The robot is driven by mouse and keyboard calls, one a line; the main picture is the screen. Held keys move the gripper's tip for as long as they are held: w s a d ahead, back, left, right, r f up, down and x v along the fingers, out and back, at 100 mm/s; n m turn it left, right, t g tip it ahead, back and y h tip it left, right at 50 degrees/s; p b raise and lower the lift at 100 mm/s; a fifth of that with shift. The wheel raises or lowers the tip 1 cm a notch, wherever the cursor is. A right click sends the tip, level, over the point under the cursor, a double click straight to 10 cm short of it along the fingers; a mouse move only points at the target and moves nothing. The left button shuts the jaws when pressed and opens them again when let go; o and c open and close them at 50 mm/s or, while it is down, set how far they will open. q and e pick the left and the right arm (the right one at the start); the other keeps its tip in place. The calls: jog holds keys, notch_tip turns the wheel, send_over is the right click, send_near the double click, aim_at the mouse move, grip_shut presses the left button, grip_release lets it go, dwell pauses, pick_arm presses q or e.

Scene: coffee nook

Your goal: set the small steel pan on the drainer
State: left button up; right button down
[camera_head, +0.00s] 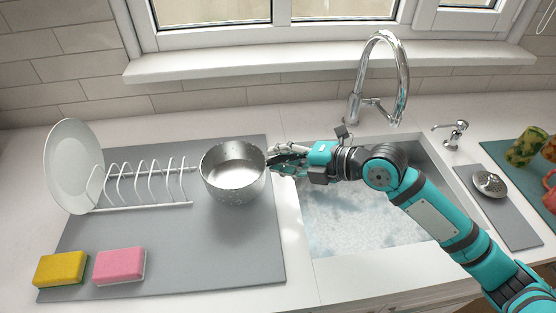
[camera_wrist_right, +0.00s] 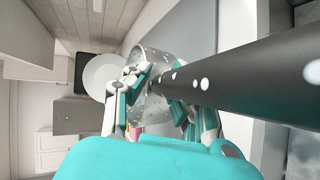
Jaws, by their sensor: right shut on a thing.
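The small steel pan (camera_head: 233,190) is upright over the right part of the grey drainer mat (camera_head: 200,262), with drops on its side. I cannot tell whether its base touches the mat. My right gripper (camera_head: 278,160) is shut on the pan's black handle, at the pan's right side. In the right wrist view the pan (camera_wrist_right: 152,108) and its dark handle (camera_wrist_right: 245,78) show, with the fingers of my right gripper (camera_wrist_right: 160,95) around the handle. My left gripper is in neither view.
A white wire rack (camera_head: 140,208) with a white plate (camera_head: 74,165) stands left of the pan. Yellow (camera_head: 60,269) and pink (camera_head: 120,265) sponges lie at the mat's front left. The foamy sink (camera_head: 365,225) and tap (camera_head: 402,85) are to the right. The mat's front right is clear.

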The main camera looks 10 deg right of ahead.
jog(key=f, duration=0.2)
jog(key=w+f+p, duration=0.1)
jog(key=shift+a, duration=0.25)
jog(key=shift+f, duration=0.25)
jog(key=shift+w, duration=0.1)
jog(key=shift+f, duration=0.1)
jog(key=shift+f, duration=0.1)
jog(key=c, duration=1.2)
grip_release()
jog(key=shift+o, duration=0.2)
